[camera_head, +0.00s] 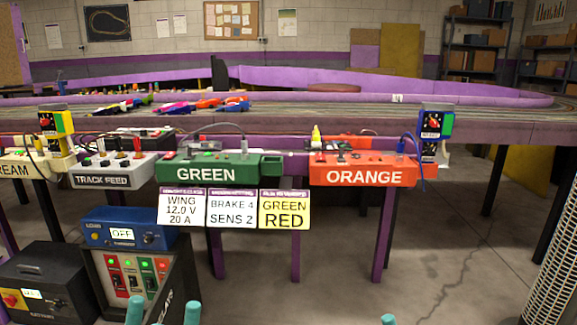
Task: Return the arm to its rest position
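My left gripper (163,312) shows at the bottom edge as two teal fingertips. They stand apart with nothing between them, in front of the power cabinet. My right gripper (388,319) shows only as one teal tip at the bottom edge, right of centre, over the floor. Whether it is open or shut cannot be seen. Both arms are otherwise out of the picture. Neither visible tip appears to touch anything.
The purple-edged slot track (300,127) crosses the view, with several cars on it. Along its near side are the green box (215,168), the orange box (365,170) and the track feed box (112,172). A power cabinet (95,265) stands lower left. Floor (450,260) at right is clear.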

